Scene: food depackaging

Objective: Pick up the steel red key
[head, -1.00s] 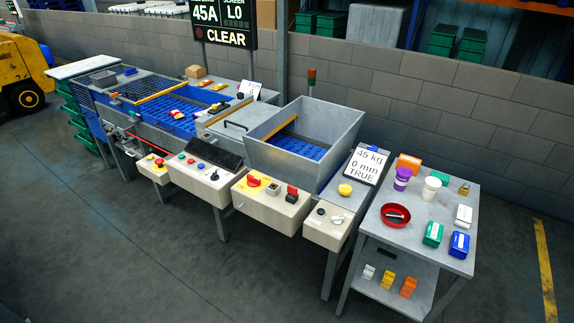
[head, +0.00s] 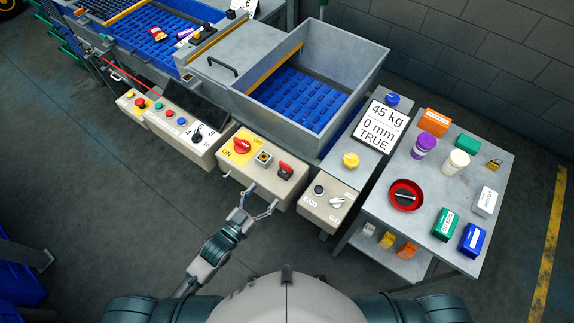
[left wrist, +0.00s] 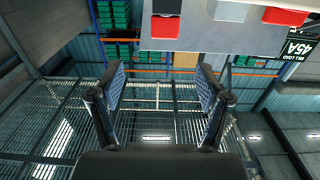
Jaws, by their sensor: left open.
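I cannot make out for certain which item is the steel red key. A red bowl (head: 406,194) on the right table holds a small dark and steel-coloured item (head: 405,196). A steel key-like piece (head: 337,202) sits on the small control box (head: 322,220). A red switch (head: 286,169) stands on the middle control box (head: 231,166). My left gripper (head: 262,196) is open and empty, just in front of the middle box's front face. In the left wrist view its two fingers (left wrist: 160,90) stand apart with nothing between them. My right gripper is not in view.
The right table (head: 386,225) carries a purple cup (head: 424,145), a white cup (head: 456,162), a padlock (head: 494,164) and several small boxes. A grey hopper (head: 348,100) rises behind the control boxes. The floor in front of the boxes is clear.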

